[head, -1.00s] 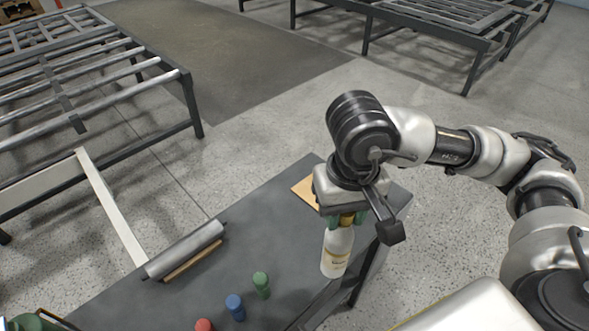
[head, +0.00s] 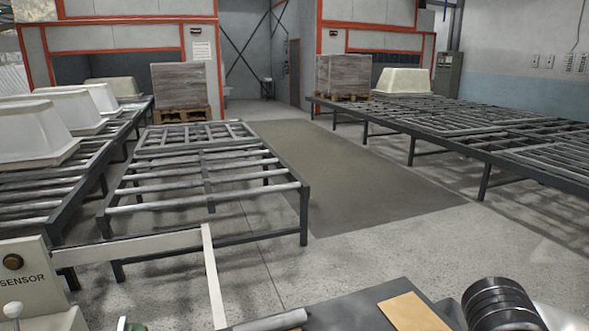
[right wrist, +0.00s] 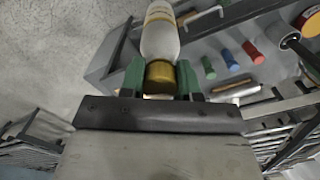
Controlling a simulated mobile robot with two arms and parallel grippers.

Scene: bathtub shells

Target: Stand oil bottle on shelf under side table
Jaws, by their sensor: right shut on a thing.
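The oil bottle (right wrist: 160,35), white with a gold cap (right wrist: 160,76), shows in the right wrist view. My right gripper (right wrist: 160,80) is shut on it, with green fingers on either side of the cap. The bottle's far end is cut off by the top edge of the view. The dark top of the side table (head: 340,312) shows along the bottom of the head view, and the table also shows beside the bottle in the right wrist view (right wrist: 222,88). I cannot make out the shelf under it clearly. The bottle and both grippers are outside the head view.
Red (right wrist: 246,84), blue (right wrist: 231,61) and green (right wrist: 208,67) pegs stand on the table. A tan board (head: 414,312) lies on it. A roller frame (head: 205,180) stands behind, with open floor (head: 350,185) to its right.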

